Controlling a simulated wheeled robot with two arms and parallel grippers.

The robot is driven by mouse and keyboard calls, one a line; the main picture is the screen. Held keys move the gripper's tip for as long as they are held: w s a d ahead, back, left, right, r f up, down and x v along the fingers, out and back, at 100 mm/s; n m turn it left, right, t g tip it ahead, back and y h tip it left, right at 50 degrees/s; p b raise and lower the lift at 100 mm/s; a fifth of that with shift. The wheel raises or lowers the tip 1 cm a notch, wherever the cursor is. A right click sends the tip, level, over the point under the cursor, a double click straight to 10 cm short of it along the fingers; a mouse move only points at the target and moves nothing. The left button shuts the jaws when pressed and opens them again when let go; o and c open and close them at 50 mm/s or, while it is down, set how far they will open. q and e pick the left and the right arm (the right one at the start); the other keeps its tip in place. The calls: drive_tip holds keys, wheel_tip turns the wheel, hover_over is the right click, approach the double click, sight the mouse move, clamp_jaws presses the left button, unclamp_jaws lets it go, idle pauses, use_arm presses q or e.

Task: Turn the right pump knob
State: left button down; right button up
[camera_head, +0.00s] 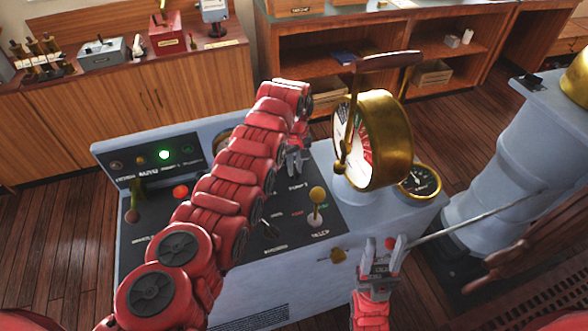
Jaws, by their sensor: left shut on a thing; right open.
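The control console (335,240) has a dark sloped panel with knobs, lights and levers. My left arm reaches across it, and my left gripper (294,170) points down at the upper right part of the panel. It is shut on what appears to be the right pump knob, just above a small label that looks like a pump label. The fingers hide the knob, so I cannot tell how it is turned. My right gripper (381,252) is open and empty in front of the console's front face, near a small brass knob (338,256).
A brass telegraph dial (385,140) with a wooden handle (387,61) stands right of my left gripper. A smaller gauge (420,181) and a brass-topped lever (317,195) are close by. A green light (164,154) glows at left. A grey pedestal (535,150) stands at right.

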use_arm(q)
drive_tip(key=n+b, duration=0.1)
drive_tip(key=n, duration=0.1)
drive_tip(key=n+b, duration=0.1)
drive_tip(key=b, duration=0.1)
drive_tip(key=shift+d+f+n+b, duration=0.15)
drive_tip(key=shift+n+b, duration=0.15)
drive_tip(key=shift+n, duration=0.1)
drive_tip(key=shift+w+r+n+b, duration=0.15)
drive_tip(key=shift+r+n+b, duration=0.05)
drive_tip(key=shift+n+b, duration=0.45)
drive_tip(key=c, duration=0.9)
unclamp_jaws()
drive_tip(key=shift+o, duration=0.2)
drive_tip(key=shift+r, duration=0.3)
wheel_tip(320, 180, up, 6)
drive_tip(key=shift+f+b, duration=0.1)
drive_tip(key=shift+b, duration=0.65)
wheel_tip(320, 180, up, 11)
drive_tip(key=p, duration=1)
